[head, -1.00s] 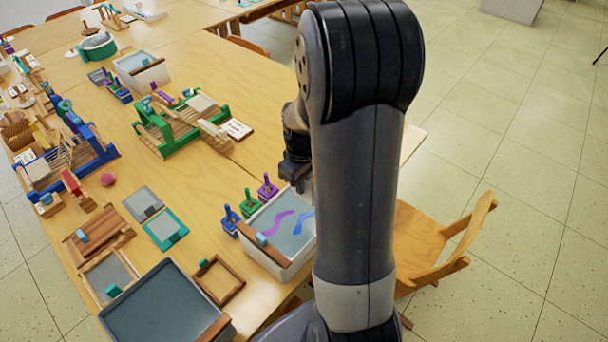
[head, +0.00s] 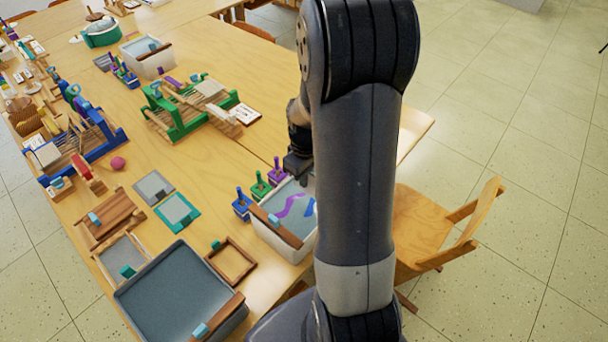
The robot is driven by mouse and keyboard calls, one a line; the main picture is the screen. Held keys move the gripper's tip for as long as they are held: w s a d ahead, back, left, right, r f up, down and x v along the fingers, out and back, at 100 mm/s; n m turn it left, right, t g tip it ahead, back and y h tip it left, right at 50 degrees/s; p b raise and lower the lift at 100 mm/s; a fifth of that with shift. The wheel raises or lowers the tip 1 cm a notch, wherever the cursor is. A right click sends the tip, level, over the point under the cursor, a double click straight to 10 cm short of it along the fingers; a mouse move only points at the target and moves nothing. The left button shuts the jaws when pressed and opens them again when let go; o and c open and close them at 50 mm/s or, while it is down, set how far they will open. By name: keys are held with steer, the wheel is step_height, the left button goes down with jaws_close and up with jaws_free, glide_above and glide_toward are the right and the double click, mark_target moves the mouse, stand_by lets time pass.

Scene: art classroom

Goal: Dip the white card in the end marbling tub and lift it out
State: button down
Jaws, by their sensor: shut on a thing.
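A pale marbling tub (head: 301,251) with purple and blue swirls on its grey surface stands near the table's right edge. A brown wooden bar (head: 275,226) lies along its left side. My gripper (head: 298,172) is at the tub's far side, partly hidden by my own arm. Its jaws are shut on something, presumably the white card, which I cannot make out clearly. My arm also covers the tub's right part, so I cannot tell whether the held thing touches the surface.
Blue, green and purple stamp pots (head: 260,187) stand close to the tub's far left side. A dark tray (head: 165,308) and a small wooden frame (head: 232,262) lie nearer. A green loom (head: 190,112) stands farther back. A wooden chair (head: 425,230) is at the right.

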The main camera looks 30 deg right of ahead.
step_height(320, 180, down, 2)
steer(key=shift+f+b, duration=0.1)
steer(key=shift+b, duration=0.55)
steer(key=shift+f+b, duration=0.45)
steer(key=shift+f, duration=0.15)
steer(key=shift+f+b, duration=3.7)
steer(key=shift+f, duration=0.9)
steer(key=shift+r, duration=0.2)
steer(key=shift+r+p, duration=3.95)
steer(key=shift+r, duration=1.15)
steer(key=shift+r+p, duration=2)
steer(key=shift+r, duration=0.7)
